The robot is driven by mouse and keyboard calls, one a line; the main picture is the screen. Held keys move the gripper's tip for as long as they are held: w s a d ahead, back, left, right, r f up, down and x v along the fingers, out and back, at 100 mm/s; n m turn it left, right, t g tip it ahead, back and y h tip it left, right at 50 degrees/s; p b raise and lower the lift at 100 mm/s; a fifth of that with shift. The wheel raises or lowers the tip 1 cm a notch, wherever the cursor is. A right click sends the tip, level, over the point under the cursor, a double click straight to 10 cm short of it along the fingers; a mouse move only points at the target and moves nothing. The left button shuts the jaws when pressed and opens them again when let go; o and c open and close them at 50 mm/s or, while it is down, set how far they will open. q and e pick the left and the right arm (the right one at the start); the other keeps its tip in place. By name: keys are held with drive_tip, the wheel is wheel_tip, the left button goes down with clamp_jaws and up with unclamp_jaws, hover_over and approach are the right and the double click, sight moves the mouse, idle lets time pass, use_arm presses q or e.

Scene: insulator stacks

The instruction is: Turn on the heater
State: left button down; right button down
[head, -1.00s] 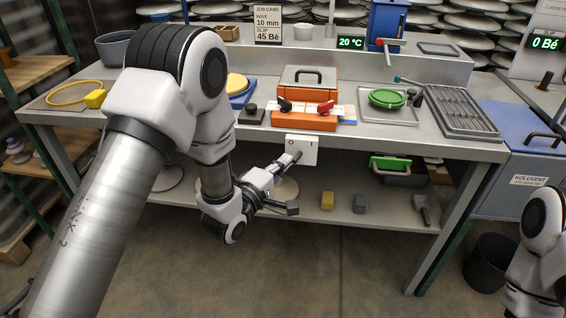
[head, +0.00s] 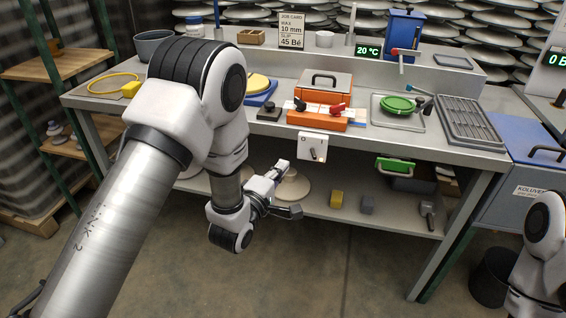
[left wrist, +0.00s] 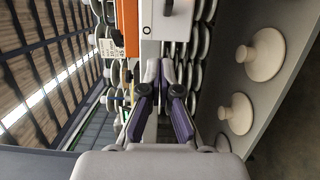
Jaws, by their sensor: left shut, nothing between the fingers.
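A white switch box (head: 312,147) with a dark knob and a small mark is fixed below the bench's front edge. It also shows at the top of the left wrist view (left wrist: 168,22), its knob partly cut off. Above it on the bench stands an orange unit (head: 316,120) with a black and a red handle, likely the heater. A green display (head: 368,51) reads 20 °C. My left gripper (head: 284,166) is shut and empty, below and left of the switch box, apart from it. Its fingers (left wrist: 164,75) point toward the box in the wrist view. My right gripper is out of view.
The bench (head: 240,128) overhangs a lower shelf (head: 325,210) with pale insulator discs, a yellow block (head: 337,200) and a grey block (head: 367,205). The floor in front is clear.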

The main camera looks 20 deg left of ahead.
use_arm(q)
drive_tip(key=s+d, duration=0.2)
drive_tip(key=s, duration=0.4)
drive_tip(key=shift+d+f, duration=0.2)
drive_tip(key=shift+f, duration=0.1)
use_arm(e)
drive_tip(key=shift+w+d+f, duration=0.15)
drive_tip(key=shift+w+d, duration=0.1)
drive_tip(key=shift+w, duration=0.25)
